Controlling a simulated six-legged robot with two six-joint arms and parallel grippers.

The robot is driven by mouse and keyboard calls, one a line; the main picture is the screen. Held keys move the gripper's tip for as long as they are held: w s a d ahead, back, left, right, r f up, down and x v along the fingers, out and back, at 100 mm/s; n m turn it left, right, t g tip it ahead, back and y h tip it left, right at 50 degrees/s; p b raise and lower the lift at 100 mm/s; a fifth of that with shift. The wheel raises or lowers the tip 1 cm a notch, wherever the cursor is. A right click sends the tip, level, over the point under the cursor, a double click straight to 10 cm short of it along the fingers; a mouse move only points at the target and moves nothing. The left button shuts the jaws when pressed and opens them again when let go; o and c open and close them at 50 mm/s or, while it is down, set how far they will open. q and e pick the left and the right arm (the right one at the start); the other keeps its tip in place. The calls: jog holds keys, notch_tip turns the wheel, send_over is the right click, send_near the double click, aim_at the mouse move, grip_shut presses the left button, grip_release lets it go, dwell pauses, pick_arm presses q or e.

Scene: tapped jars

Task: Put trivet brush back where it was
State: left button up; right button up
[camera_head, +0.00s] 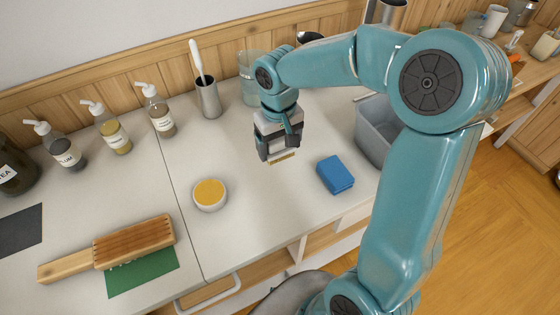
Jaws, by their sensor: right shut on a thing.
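My right gripper (280,146) hangs over the white counter, right of the round dish. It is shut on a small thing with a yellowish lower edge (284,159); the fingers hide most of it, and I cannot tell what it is. A brush-like wooden thing (134,241) with a pale handle and ribbed brown block lies at the lower left, overlapping a green mat (142,275). I cannot tell whether it is the trivet brush. My left gripper is not in view.
A yellow-topped round dish (209,194) and a blue sponge (335,175) flank the gripper. A grey bin (374,130) stands at the right. Pump bottles (114,132) and a cup with a white-handled brush (208,98) line the back. The counter between dish and sponge is clear.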

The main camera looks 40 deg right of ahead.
aim_at(280, 139)
notch_tip(280, 139, down, 7)
jog(key=shift+r, duration=0.1)
dwell(0.3)
jog(key=o, duration=0.9)
jog(key=shift+f, duration=0.2)
jog(key=shift+o, duration=0.2)
notch_tip(280, 139, up, 12)
jog(key=shift+r, duration=0.25)
jog(key=shift+s, duration=0.1)
